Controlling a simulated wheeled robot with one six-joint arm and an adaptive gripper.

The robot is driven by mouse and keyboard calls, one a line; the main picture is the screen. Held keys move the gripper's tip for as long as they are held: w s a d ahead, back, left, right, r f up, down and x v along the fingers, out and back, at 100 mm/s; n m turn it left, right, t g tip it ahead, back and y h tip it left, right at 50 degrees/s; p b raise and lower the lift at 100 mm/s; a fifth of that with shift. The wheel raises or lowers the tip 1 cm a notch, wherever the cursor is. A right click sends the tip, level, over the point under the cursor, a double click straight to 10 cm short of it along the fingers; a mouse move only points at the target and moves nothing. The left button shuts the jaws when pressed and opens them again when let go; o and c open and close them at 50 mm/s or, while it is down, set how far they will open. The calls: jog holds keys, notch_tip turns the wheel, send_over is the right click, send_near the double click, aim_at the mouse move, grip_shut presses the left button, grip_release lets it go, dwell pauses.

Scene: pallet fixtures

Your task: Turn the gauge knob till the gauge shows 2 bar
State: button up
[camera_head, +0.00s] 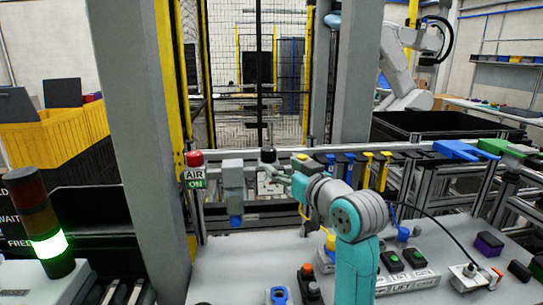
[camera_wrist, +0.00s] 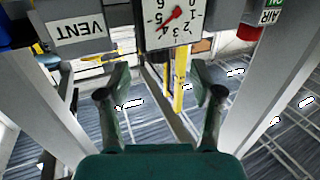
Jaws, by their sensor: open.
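The gauge (camera_wrist: 176,34) is a white dial at the top of the wrist view, cut by the frame edge. Its red needle (camera_wrist: 172,18) slants to the lower left, seemingly near 4 to 5; I cannot read it exactly. In the head view a black round cap (camera_head: 268,154) stands behind my gripper; I cannot tell whether it is the gauge knob. No knob is clear in the wrist view. My gripper (camera_wrist: 160,78) is open and empty, its fingers below the dial in the picture. In the head view my gripper (camera_head: 297,177) is partly hidden by my wrist.
A VENT label (camera_wrist: 80,28) is left of the dial. A grey unit (camera_head: 232,172) with a blue lower end stands beside the red-capped AIR ON post (camera_head: 195,170). A thick grey pillar (camera_head: 145,130) is further left.

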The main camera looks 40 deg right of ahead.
aim_at(271, 157)
jog(key=w+m+h, duration=0.1)
jog(key=w, duration=0.2)
jog(key=w+d+m+h, duration=0.1)
jog(key=w, duration=0.2)
jog(key=w+d+h, duration=0.1)
jog(key=w+h, duration=0.1)
jog(key=w, duration=0.1)
jog(key=shift+r+m+g, duration=0.3)
jog(key=shift+m+g, duration=0.1)
jog(key=shift+s, duration=0.1)
jog(key=c, duration=1.2)
jog(key=shift+o, duration=0.2)
jog(key=shift+d, duration=0.1)
